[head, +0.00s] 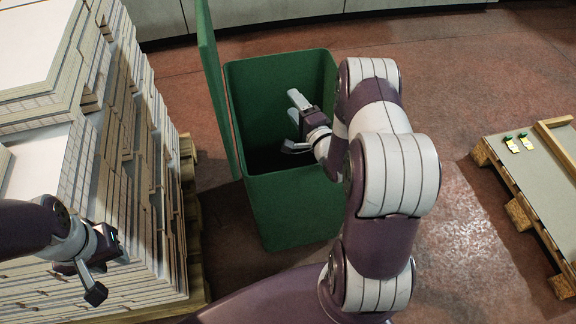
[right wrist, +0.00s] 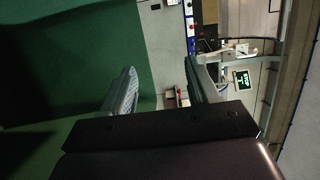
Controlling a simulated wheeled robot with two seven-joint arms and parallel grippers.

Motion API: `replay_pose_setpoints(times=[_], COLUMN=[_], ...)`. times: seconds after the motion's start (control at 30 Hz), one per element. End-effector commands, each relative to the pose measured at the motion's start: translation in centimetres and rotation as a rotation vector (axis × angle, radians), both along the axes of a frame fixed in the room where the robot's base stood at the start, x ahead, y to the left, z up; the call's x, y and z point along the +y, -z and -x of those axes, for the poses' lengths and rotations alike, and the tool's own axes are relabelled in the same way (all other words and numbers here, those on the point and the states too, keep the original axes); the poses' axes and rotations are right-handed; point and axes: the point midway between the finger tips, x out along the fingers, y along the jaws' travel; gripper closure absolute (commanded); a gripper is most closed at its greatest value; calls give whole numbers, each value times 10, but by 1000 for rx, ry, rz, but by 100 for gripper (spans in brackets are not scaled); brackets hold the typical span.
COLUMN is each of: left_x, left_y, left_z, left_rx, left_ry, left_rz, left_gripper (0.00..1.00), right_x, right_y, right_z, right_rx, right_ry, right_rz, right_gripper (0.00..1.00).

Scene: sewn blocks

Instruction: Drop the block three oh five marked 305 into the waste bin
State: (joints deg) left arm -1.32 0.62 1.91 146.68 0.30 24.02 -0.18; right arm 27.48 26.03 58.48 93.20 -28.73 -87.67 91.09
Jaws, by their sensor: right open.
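The green waste bin (head: 295,210) stands open in the middle of the head view, its inside dark. My right gripper (head: 291,123) is inside the bin's mouth, its fingers spread with nothing between them. In the right wrist view its two fingers (right wrist: 158,92) are also apart and empty, beside the green bin wall (right wrist: 90,60). My left gripper (head: 107,276) is at the lower left, in front of the stacked blocks, fingers apart and empty. I cannot make out a block marked 305; the bin's bottom is too dark to tell what lies there.
Tall stacks of pale sewn blocks (head: 110,170) stand on a wooden pallet (head: 190,190) at the left. The bin's green lid (head: 215,95) stands upright at its left side. Floor between is clear.

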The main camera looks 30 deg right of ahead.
Motion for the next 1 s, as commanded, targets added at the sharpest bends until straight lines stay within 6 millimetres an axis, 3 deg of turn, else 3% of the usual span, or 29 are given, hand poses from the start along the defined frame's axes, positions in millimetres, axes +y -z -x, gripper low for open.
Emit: replay_pose_setpoints(times=[0.53, 0.7, 1.0], left_x=[0, 0, 0], left_y=[-17, -17, -17], left_z=[0, 0, 0], left_rx=[0, 0, 0], left_ry=[0, 0, 0], left_rz=[0, 0, 0], left_gripper=[64, 64, 64], right_x=[-4, -3, -3], right_y=[-2, -2, -2], right_z=[111, 124, 124], right_rx=[-2, -4, -5], right_ry=[6, 2, 1], right_rz=[0, 1, 2], right_gripper=[40, 40, 40])
